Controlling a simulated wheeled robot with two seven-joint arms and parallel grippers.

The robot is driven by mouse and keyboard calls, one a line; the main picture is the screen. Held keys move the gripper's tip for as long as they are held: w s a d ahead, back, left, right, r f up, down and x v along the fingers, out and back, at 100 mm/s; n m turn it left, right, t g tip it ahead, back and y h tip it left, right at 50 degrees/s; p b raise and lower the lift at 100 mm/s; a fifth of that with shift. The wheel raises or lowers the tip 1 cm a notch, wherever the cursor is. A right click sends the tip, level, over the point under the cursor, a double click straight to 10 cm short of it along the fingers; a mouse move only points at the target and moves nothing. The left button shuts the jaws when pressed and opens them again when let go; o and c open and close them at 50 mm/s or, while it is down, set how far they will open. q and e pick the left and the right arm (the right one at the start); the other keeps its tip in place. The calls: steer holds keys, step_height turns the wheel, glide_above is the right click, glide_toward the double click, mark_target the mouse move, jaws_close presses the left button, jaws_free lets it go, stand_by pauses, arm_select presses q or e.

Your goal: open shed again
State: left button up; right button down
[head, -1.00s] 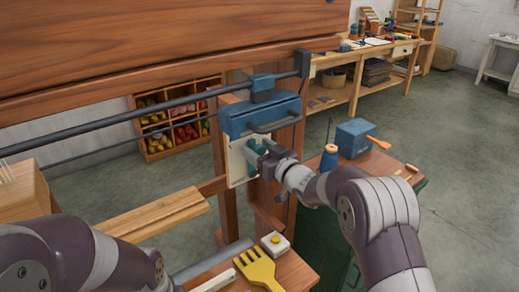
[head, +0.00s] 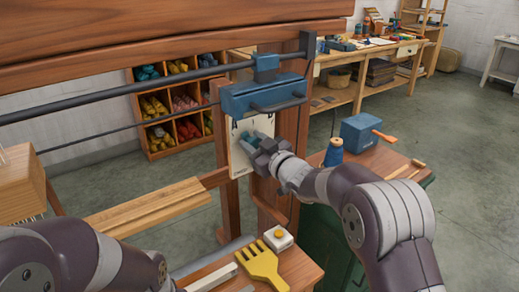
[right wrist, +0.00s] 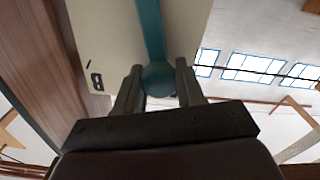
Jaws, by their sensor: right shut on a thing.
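A teal lever with a round knob (right wrist: 158,78) runs along a pale plate in the right wrist view. My right gripper (right wrist: 158,88) is shut on the knob, with a finger on each side. In the head view the right gripper (head: 262,152) is in front of the pale plate (head: 240,158) on the wooden loom post, and it hides part of the lever. A blue housing (head: 262,95) with a dark handle is above it. A dark rod (head: 110,98) runs left from there below the large wooden beam (head: 170,45). My left arm shows at the lower left; its gripper is outside the view.
Right of the post, a bench holds a blue box (head: 361,132) and a blue spool (head: 333,152). A shelf of wool skeins (head: 150,130) stands behind.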

steer(key=shift+s+a+f+n+b, duration=0.3)
steer(key=shift+a+n+b, duration=0.15)
steer(key=shift+n+b, duration=0.3)
steer(key=shift+s+a+f+n+b, duration=0.15)
steer(key=shift+s+a+n+b, duration=0.2)
steer(key=shift+n+b, duration=0.35)
steer(key=c, duration=0.7)
jaws_free()
steer(key=shift+a, duration=0.1)
steer(key=b+v, duration=0.1)
steer(key=v, duration=1.1)
steer(key=shift+s+d, duration=0.2)
steer(key=shift+s, duration=0.05)
